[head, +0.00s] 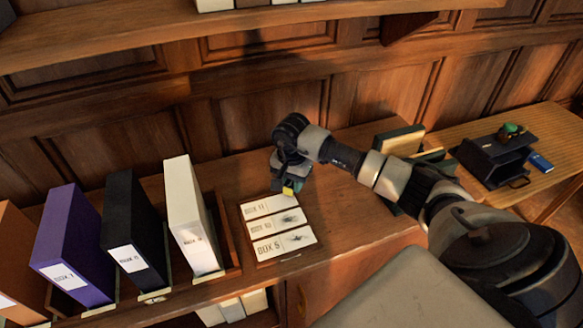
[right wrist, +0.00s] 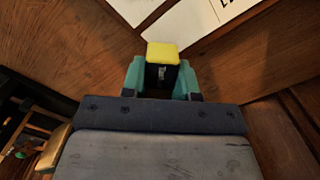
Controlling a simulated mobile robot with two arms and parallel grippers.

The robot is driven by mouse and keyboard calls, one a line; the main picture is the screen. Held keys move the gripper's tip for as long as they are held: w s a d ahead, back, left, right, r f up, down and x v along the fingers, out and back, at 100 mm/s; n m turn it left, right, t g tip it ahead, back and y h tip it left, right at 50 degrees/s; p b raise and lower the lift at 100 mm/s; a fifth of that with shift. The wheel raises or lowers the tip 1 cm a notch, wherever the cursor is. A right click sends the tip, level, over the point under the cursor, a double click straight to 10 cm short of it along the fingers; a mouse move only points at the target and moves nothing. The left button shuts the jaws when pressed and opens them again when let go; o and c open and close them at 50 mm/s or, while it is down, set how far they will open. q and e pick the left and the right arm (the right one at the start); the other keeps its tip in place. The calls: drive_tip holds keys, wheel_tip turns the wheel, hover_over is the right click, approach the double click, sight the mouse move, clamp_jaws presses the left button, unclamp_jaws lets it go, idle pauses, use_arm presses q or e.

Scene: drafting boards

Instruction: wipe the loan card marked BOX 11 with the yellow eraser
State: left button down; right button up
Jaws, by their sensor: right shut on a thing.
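The loan card marked BOX 11 (head: 266,206) is the farthest of three white cards lying in a column in a shallow wooden tray (head: 263,264). No dark smudge shows on its visible part. My right gripper (head: 287,184) is at its right end, shut on the yellow eraser (head: 289,190). The eraser (right wrist: 162,54) also shows between the teal fingertips in the right wrist view, with white cards (right wrist: 190,30) beyond it. I cannot tell whether the eraser touches the card. My left gripper is not in view.
The middle card (head: 262,228) and the BOX 5 card (head: 270,247) bear dark smudges. Cream (head: 187,205), black (head: 125,215) and purple (head: 65,235) box files stand left. Dark green boxes (head: 400,138) stand behind my right arm. A black organiser (head: 490,160) sits on the right table.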

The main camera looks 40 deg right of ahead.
drive_tip(key=shift+r, duration=0.65)
drive_tip(key=shift+d+r+p, duration=0.25)
drive_tip(key=shift+r+p, duration=0.35)
drive_tip(key=shift+r, duration=0.1)
drive_tip(key=shift+a+r, duration=0.1)
drive_tip(key=shift+r, duration=0.5)
